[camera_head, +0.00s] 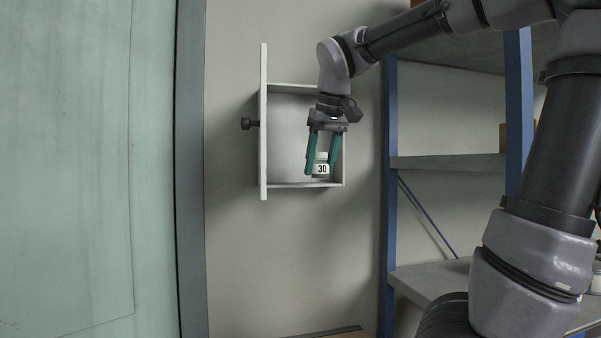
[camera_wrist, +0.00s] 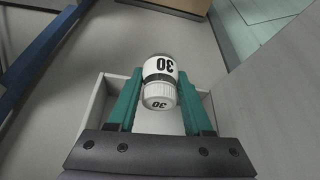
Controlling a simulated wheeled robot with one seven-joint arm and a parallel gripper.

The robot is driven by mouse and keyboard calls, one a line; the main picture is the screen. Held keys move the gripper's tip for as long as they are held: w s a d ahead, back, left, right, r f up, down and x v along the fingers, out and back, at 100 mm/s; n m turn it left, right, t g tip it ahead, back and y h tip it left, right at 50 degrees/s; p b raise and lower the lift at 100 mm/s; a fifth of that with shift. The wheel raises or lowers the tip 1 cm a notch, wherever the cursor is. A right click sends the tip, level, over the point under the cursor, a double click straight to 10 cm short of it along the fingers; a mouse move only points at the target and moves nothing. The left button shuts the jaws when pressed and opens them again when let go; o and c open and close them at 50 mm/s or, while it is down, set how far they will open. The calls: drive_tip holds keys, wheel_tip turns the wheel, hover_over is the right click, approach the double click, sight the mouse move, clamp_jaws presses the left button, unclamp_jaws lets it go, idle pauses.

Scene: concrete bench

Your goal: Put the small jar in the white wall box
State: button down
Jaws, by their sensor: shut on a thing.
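The small jar (camera_head: 321,168) is white with a dark band and the number 30. My gripper (camera_head: 321,170) has teal fingers and is shut on the jar, one finger on each side. The jar is held upright in front of or inside the white wall box (camera_head: 263,120), near its lower edge; I cannot tell whether it touches the box floor. The box's door stands open to the left, with a dark knob on it. In the wrist view the jar (camera_wrist: 160,80) sits between the fingers, and the box rim (camera_wrist: 92,105) shows behind them.
A shelf unit with blue posts (camera_head: 388,200) and grey boards (camera_head: 445,162) stands right of the box. A pale green door or panel (camera_head: 70,170) with a grey frame is at the left. The wall below the box is clear.

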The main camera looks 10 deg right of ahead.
sight(301, 169)
drive_tip(key=w, duration=0.5)
drive_tip(key=w+a, duration=0.1)
drive_tip(key=w, duration=0.1)
drive_tip(key=shift+w, duration=0.3)
drive_tip(key=w, duration=0.3)
drive_tip(key=shift+w+a, duration=0.25)
drive_tip(key=shift+a, duration=0.15)
drive_tip(key=shift+f, duration=0.55)
drive_tip(key=shift+s+d+f, duration=0.1)
drive_tip(key=shift+f, duration=0.1)
drive_tip(key=shift+f, duration=0.1)
drive_tip(key=shift+c, duration=1.5)
unclamp_jaws()
